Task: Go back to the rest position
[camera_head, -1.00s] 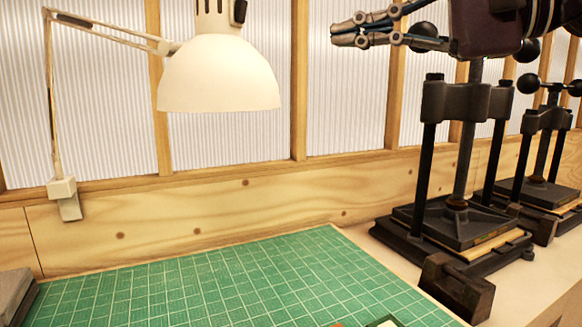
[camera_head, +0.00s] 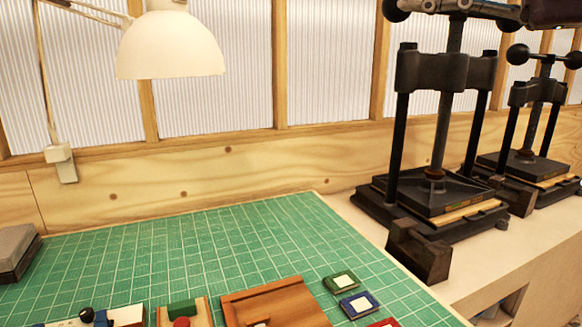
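My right gripper (camera_head: 445,6) is at the top right edge of the head view. Its grey metal fingers point left and are cut off by the frame, in front of the top of the nearer press. The dark wrist part behind them is at the far right. How far apart the fingertips are does not show. No object is visible in the fingers. My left gripper is not in view.
A green cutting mat (camera_head: 190,255) covers the bench, with a wooden tray (camera_head: 285,300), a green block (camera_head: 341,281) and a blue block (camera_head: 359,304) at its front. Two black presses (camera_head: 440,190) stand right. A white lamp (camera_head: 170,45) hangs left.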

